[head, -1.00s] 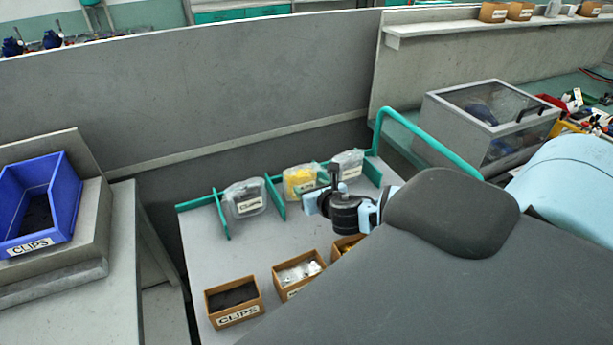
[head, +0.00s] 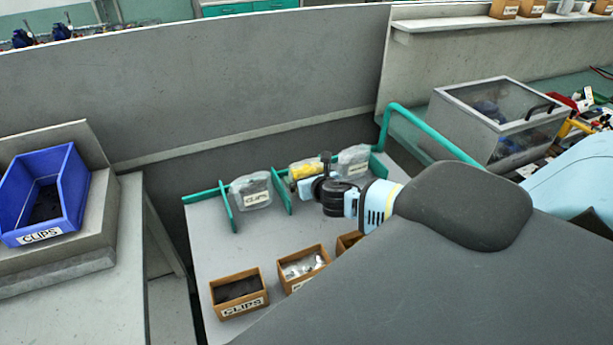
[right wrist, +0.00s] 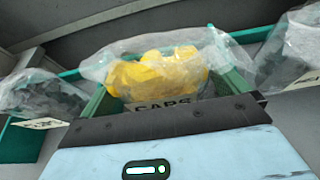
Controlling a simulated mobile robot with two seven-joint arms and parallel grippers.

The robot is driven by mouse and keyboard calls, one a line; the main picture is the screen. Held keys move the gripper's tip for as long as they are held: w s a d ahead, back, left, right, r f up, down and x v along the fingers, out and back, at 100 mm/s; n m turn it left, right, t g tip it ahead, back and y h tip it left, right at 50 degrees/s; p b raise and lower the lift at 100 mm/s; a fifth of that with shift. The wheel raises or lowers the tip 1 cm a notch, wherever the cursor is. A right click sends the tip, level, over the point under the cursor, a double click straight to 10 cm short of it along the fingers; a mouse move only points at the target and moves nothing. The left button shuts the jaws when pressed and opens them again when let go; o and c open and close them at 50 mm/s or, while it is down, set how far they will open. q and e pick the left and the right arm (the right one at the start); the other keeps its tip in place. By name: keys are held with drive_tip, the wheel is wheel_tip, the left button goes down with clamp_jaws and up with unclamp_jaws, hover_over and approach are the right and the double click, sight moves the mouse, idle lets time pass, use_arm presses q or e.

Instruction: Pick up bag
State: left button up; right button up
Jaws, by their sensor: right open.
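Three clear bags stand in a row between green dividers on a grey cart. The left bag (head: 251,190) is labelled CLIPS. The middle bag (head: 303,170) holds yellow parts, and the right bag (head: 354,160) looks grey. My right gripper (head: 324,180) is open at the middle bag and partly covers it in the head view. In the right wrist view the yellow bag (right wrist: 160,75), labelled CAPS, is straight ahead and close. I cannot tell whether the gripper touches it. My left gripper is not in view.
Open brown bins of clips (head: 238,297) and pale parts (head: 302,268) stand at the cart's near side, with another partly hidden. A green rail (head: 430,130) rises at the cart's right. A blue CLIPS bin (head: 70,190) stands on the left bench. A grey wall is behind.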

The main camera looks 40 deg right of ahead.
sight(306, 155)
drive_tip(key=shift+w+f, duration=0.1)
drive_tip(key=shift+w, duration=0.25)
drive_tip(key=c, duration=0.6)
wheel_tip(306, 155, up, 10)
drive_tip(key=shift+r, duration=0.1)
drive_tip(key=shift+c, duration=0.2)
